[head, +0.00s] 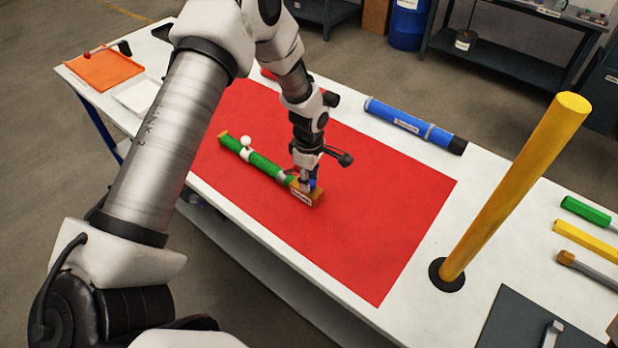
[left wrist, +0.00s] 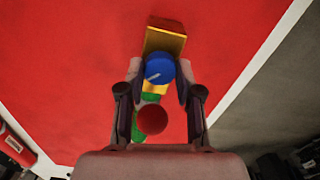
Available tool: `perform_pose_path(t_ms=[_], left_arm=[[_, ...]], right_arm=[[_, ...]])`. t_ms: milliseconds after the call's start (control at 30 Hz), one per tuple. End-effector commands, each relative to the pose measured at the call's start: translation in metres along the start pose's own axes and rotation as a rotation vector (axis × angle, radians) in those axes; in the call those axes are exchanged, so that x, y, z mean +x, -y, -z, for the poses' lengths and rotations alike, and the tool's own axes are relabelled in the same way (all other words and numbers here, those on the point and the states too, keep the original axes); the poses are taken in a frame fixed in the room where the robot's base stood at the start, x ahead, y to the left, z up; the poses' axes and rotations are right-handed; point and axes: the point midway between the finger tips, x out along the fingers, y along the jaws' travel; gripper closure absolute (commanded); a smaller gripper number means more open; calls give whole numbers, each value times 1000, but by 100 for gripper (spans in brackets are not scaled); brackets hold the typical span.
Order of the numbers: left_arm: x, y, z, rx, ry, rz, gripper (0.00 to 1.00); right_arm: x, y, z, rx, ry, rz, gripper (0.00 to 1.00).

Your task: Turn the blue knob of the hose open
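The green hose (head: 265,165) lies on the red mat (head: 390,230) in the head view, with an orange-brown block (head: 308,194) at its near right end. The block also shows at the top of the left wrist view (left wrist: 165,38). The blue knob (left wrist: 160,69) sits on the hose beside the block; in the head view my gripper mostly hides it. My left gripper (left wrist: 160,72) points down over it, its fingers open on either side of the knob, with narrow gaps showing. My right gripper is in neither view.
A blue tube (head: 410,122) lies on the white table behind the mat. A tall yellow post (head: 515,185) stands on the right. Green and yellow bars (head: 585,210) lie at the right edge. An orange tray (head: 105,70) is at the far left.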

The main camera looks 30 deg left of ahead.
Motion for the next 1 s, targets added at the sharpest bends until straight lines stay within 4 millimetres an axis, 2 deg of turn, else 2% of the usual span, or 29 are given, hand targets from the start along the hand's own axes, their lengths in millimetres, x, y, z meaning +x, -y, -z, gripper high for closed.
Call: perform_pose_path(t_ms=[467, 1000], left_arm=[[2, 2, 0, 84, 0, 5, 100], [3, 2, 0, 431, 1, 7, 100]], right_arm=[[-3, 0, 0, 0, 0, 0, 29], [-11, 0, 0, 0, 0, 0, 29]])
